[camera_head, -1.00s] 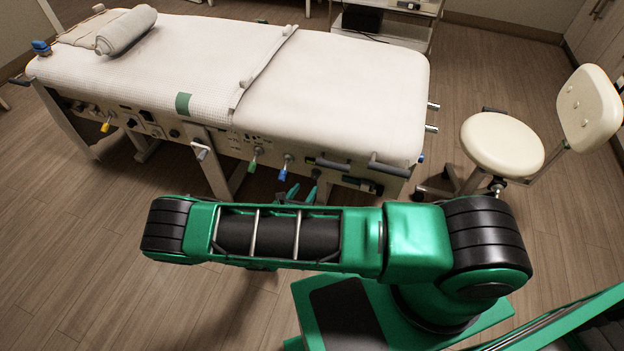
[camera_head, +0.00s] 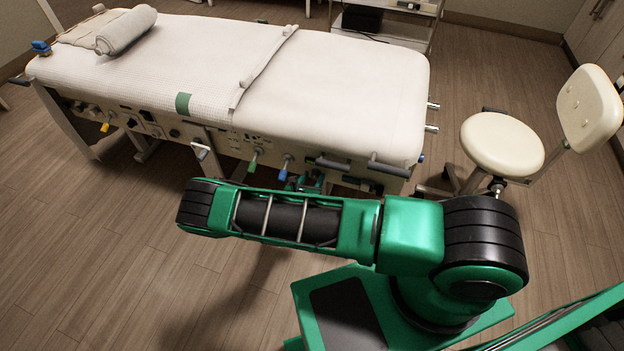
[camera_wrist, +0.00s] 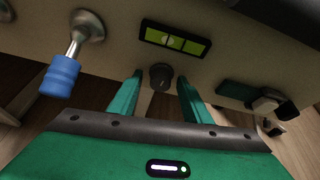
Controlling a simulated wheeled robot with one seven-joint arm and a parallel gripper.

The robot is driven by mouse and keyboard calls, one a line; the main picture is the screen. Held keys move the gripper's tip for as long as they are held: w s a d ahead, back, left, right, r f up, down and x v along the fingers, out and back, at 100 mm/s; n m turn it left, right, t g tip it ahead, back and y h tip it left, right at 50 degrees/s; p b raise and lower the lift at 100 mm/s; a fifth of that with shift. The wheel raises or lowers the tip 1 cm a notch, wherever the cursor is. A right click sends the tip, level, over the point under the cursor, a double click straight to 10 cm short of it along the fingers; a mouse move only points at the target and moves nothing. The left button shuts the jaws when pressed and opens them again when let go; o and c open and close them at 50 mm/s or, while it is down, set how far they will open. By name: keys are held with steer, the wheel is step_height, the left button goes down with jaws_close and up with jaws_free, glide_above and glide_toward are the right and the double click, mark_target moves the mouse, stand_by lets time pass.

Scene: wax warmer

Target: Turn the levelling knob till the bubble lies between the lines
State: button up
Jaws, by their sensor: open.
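The dark round levelling knob (camera_wrist: 160,76) sits on the bed's side panel, just below the spirit level, in the wrist view. The green level vial (camera_wrist: 176,40) has a dark frame; its pale bubble shows left of the middle, and its exact place against the lines is too small to tell. My gripper (camera_wrist: 159,80) is open, its two green fingers on either side of the knob with gaps showing; contact cannot be made out. In the head view my gripper (camera_head: 308,183) is at the bed's near side, partly hidden by my arm.
A blue-handled lever (camera_wrist: 62,76) stands out left of the knob in the wrist view. A dark fitting with a pale hexagonal end (camera_wrist: 265,104) is at right. The treatment bed (camera_head: 340,95) fills the back; a cream stool (camera_head: 503,145) stands right. Floor at left is clear.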

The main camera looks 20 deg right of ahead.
steer(key=shift+a, duration=0.1)
steer(key=c, duration=1)
steer(key=shift+c, duration=0.2)
steer(key=shift+m+y, duration=0.3)
steer(key=m+t, duration=0.1)
steer(key=m+y, duration=0.1)
steer(key=m, duration=0.1)
steer(key=shift+s+t+y, duration=0.15)
steer(key=shift+t+y, duration=0.15)
steer(key=shift+t, duration=0.1)
steer(key=m, duration=0.1)
steer(key=m+t+y, duration=0.1)
steer(key=m, duration=0.1)
steer(key=m+t, duration=0.1)
steer(key=shift+s+d+f+y, duration=0.1)
steer(key=shift+d+f+y, duration=0.1)
steer(key=shift+f+y, duration=0.1)
steer(key=shift+m, duration=0.4)
steer(key=o, duration=0.9)
steer(key=shift+c, duration=0.2)
steer(key=shift+o, duration=0.9)
steer(key=shift+d, duration=0.15)
